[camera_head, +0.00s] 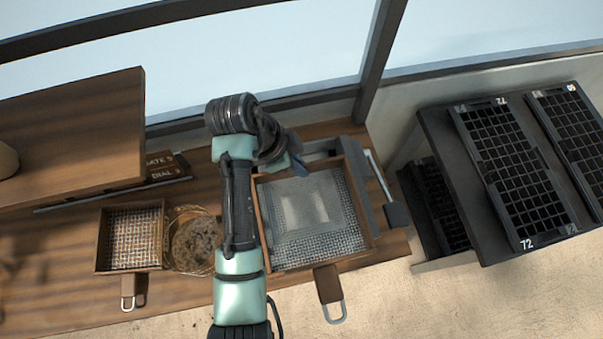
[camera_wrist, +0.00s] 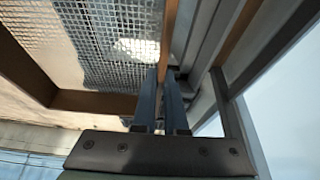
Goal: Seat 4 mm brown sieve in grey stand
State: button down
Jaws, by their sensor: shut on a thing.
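A brown-framed sieve (camera_head: 263,222) with wire mesh lies over the grey stand (camera_head: 366,195) in the head view. Its brown handle with a metal loop points toward the front. My gripper (camera_head: 297,166) is at the sieve's far rim, partly hidden by my wrist. In the wrist view, my gripper (camera_wrist: 163,85) is shut on the brown rim of the sieve (camera_wrist: 172,38), with the mesh to the left and grey rails of the stand (camera_wrist: 203,45) to the right. I cannot tell whether the sieve rests in the stand or hangs just above it. No size mark is legible.
A smaller-looking brown sieve (camera_head: 101,246) lies at left, beside a round glass bowl (camera_head: 193,211) of dark material. A wooden shelf (camera_head: 75,125) overhangs the back left. Black cell trays (camera_head: 512,170) stand at right. A window (camera_head: 250,50) closes off the back.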

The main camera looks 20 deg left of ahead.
jog(key=shift+w+a+f+b, duration=0.2)
jog(key=shift+w+a+b, duration=0.3)
jog(key=shift+w+b, duration=0.25)
jog(key=shift+w+a+f+b, duration=0.2)
jog(key=shift+w+a+b, duration=0.35)
jog(key=shift+w, duration=0.25)
jog(key=shift+w+a+f+b, duration=0.2)
jog(key=shift+w+a+b, duration=0.25)
jog(key=shift+w+b, duration=0.3)
jog(key=shift+w+a+f, duration=0.1)
jog(key=shift+w+f, duration=0.1)
jog(key=shift+f+b, duration=1.1)
jog(key=shift+f, duration=0.35)
jog(key=shift+s+f, duration=0.1)
jog(key=shift+f, duration=0.4)
jog(key=c, duration=0.9)
grip_release()
jog(key=shift+r, duration=0.1)
jog(key=shift+a+r, duration=0.1)
jog(key=shift+r, duration=0.05)
